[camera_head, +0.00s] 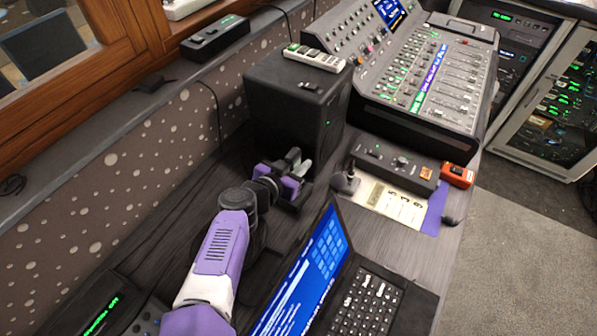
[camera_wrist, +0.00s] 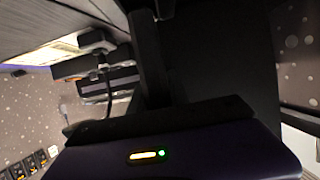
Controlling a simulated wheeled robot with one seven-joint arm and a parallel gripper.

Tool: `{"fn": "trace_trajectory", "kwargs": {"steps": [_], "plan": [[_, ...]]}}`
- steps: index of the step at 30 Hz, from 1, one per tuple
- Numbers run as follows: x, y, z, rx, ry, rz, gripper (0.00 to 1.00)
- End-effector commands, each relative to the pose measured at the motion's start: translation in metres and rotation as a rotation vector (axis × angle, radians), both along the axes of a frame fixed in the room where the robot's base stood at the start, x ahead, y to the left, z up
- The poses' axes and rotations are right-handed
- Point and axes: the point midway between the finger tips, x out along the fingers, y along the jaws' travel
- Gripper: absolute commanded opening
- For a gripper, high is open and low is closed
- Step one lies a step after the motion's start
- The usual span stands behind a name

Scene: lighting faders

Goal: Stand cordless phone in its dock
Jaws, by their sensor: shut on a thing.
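My gripper (camera_head: 297,168) is low in front of the black box-shaped speaker (camera_head: 290,112) in the head view, its light grey fingers close together. It is shut on a dark thing that I take to be the cordless phone, mostly hidden there by the fingers. In the wrist view a dark upright bar (camera_wrist: 150,55) rises from the purple gripper body with its small lit light; I cannot tell whether it is the phone or a finger. A low dark base (camera_head: 292,202) shows just under the gripper; it may be the dock. Whether phone and base touch is hidden.
A white remote (camera_head: 314,57) lies on the speaker. To the right are a small microphone (camera_head: 345,182), a paper sheet (camera_head: 385,200), a black control box (camera_head: 395,165) and a fader console (camera_head: 420,75). An open laptop (camera_head: 310,275) stands in front. The patterned wall is close on the left.

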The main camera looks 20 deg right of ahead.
Motion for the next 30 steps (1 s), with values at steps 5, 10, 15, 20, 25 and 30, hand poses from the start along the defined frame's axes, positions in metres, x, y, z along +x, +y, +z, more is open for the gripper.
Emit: {"fn": "trace_trajectory", "kwargs": {"steps": [5,10,15,20,25,30], "plan": [[0.0,-0.001,-0.025,-0.004,0.003,0.002,0.0],[0.0,0.0,-0.036,-0.002,0.001,0.002,0.0],[0.0,0.0,-0.036,-0.001,0.001,0.0,0.0],[0.0,0.0,-0.04,-0.001,0.001,0.001,0.0],[0.0,0.0,-0.038,-0.001,0.001,0.001,0.44],[0.0,0.0,-0.038,-0.001,0.001,0.001,0.44]]}}
